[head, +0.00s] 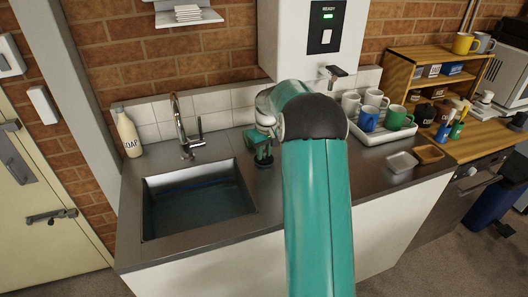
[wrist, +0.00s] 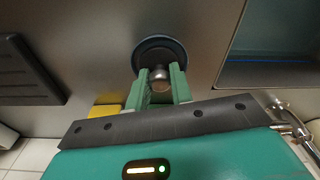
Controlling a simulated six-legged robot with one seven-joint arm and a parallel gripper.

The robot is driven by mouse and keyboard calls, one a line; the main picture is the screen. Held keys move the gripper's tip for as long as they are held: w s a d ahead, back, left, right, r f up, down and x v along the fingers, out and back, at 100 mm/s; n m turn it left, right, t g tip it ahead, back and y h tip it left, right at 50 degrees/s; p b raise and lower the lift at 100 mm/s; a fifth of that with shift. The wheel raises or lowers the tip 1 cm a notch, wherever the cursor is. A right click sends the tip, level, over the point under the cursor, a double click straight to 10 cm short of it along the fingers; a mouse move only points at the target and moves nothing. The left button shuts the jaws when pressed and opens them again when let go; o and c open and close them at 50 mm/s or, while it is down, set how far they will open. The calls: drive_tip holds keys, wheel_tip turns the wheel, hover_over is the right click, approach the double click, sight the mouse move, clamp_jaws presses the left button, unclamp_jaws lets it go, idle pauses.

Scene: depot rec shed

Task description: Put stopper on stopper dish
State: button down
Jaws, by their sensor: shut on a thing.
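My gripper (head: 263,156) is over the steel counter just right of the sink (head: 200,203). In the wrist view its green fingers (wrist: 159,90) are shut on the metal knob of the stopper (wrist: 158,56), a dark round disc with a bluish rim. The disc is at or close above the counter; I cannot tell if they touch. I also cannot tell whether the bluish rim belongs to a separate dish under the stopper. In the head view my arm hides part of the counter beside it.
The sink holds water; its tap (head: 182,130) stands behind it. A tray of mugs (head: 384,133), a white dish (head: 401,161) and a brown dish (head: 429,153) are right. A yellow thing (wrist: 103,111) and dark ridged object (wrist: 28,70) lie near my gripper.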

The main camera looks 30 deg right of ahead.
sight(266, 160)
drive_tip(key=shift+f, duration=0.15)
drive_tip(key=c, duration=1.2)
unclamp_jaws()
drive_tip(key=shift+c, duration=0.2)
wheel_tip(266, 160, up, 12)
drive_tip(key=s, duration=0.1)
drive_tip(key=shift+s, duration=0.15)
